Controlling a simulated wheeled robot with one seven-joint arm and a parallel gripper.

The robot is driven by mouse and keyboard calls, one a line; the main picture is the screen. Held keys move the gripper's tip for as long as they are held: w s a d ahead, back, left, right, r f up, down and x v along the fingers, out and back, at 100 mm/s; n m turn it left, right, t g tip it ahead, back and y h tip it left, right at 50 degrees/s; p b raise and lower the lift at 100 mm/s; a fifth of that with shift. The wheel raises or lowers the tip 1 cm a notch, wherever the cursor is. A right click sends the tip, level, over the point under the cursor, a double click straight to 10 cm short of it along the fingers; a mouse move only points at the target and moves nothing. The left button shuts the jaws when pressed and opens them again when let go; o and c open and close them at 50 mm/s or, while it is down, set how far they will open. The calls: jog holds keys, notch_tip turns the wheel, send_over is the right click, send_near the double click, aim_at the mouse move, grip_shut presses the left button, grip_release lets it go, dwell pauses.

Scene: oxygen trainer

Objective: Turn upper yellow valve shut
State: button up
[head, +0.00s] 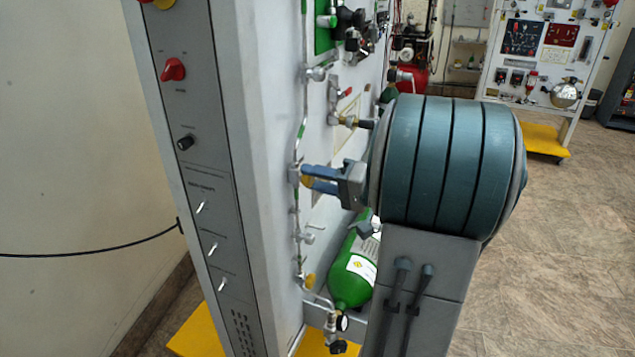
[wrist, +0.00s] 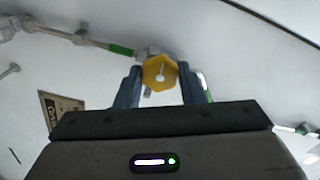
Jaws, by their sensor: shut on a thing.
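The upper yellow valve (wrist: 159,73) is a yellow knob with a pale centre, on a thin pipe along the white panel. In the wrist view it sits between the two blue fingertips of my gripper (wrist: 160,88), which are shut on it. In the head view my gripper (head: 311,179) reaches the panel from the right, and only a sliver of the valve (head: 306,181) shows behind the fingers. A lower yellow valve (head: 310,281) sits further down the same pipe, near the bottom of the panel.
A green oxygen cylinder (head: 354,274) stands below my arm. Several pipe fittings (head: 316,74) stick out of the panel above and below the gripper. The control column (head: 200,160) with a red knob is at left. Open floor (head: 560,230) lies to the right.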

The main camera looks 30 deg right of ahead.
jog(key=shift+m+p, duration=4.55)
jog(key=shift+m, duration=5.15)
jog(key=o, duration=1)
jog(key=b+v, duration=0.1)
jog(key=v, duration=1.3)
jog(key=shift+b, duration=0.3)
jog(key=shift+w, duration=0.1)
